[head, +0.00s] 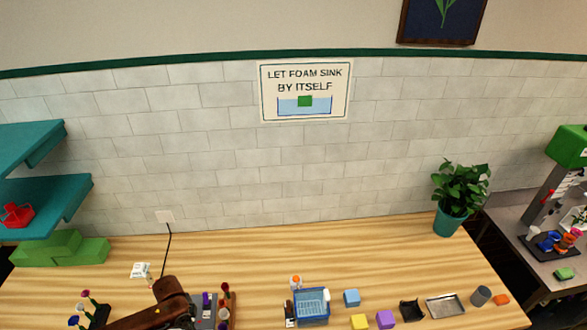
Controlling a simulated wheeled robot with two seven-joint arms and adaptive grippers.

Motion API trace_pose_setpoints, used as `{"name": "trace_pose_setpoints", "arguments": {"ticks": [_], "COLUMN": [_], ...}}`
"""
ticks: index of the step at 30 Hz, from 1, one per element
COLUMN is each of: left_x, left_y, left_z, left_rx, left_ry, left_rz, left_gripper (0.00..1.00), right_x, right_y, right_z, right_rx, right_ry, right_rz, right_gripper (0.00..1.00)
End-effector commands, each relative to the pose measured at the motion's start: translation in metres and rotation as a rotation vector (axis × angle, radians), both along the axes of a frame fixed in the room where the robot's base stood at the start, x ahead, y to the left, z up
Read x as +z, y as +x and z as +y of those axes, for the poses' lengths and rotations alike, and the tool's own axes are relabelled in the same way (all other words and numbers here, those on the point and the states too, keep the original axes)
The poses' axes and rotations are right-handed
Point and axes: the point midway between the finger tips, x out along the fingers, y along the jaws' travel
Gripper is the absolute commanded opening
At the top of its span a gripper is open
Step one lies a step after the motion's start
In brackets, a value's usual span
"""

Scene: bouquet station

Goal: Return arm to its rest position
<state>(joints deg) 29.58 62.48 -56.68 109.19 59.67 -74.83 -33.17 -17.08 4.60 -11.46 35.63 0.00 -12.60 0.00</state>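A dark brown jointed arm part, which looks like one of my arms, rises from the bottom edge of the head view, left of centre, over the wooden table (260,260). No fingertips show on it, and its lower part is cut off by the picture edge. It hides part of a grey item with flowers beside it. Neither gripper can be made out.
A blue basin (311,308) stands at the front middle, with a blue block (351,298), yellow block (360,322), purple block (385,319) and metal tray (446,306) to its right. Green blocks (60,250) lie at left under teal shelves (40,205). A potted plant (455,215) stands at back right.

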Motion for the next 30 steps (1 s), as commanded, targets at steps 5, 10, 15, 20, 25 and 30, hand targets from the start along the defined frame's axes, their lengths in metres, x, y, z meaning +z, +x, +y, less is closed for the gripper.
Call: {"name": "trace_pose_setpoints", "arguments": {"ticks": [5, 10, 15, 20, 25, 30], "left_x": [-0.008, -0.015, -0.02, -0.02, -0.009, 0.011], "left_y": [-0.008, -0.018, -0.032, -0.046, -0.068, -0.094], "left_z": [-0.024, -0.051, -0.087, -0.124, -0.158, -0.142], "left_rx": [0.002, 0.017, 0.05, 0.121, 0.314, 0.664], "left_ry": [-0.028, -0.065, -0.118, -0.187, -0.285, -0.342], "left_rz": [-0.007, -0.024, -0.048, -0.084, -0.145, -0.221], "left_gripper": [0.0, 0.0, 0.0, 0.0, 0.0, 0.0], "right_x": [0.0, 0.0, 0.0, 0.0, 0.0, 0.0], "right_y": [0.0, -0.001, 0.004, 0.0, -0.006, -0.003], "right_z": [0.0, 0.0, 0.0, 0.0, 0.0, 0.0], "right_rx": [0.0, 0.0, 0.001, 0.0, -0.001, -0.001], "right_ry": [0.0, 0.0, 0.0, 0.0, -0.001, 0.0], "right_rz": [-0.002, 0.001, -0.005, 0.0, 0.007, 0.005], "right_gripper": [0.4, 0.4, 0.4, 0.4, 0.4, 0.4]}}
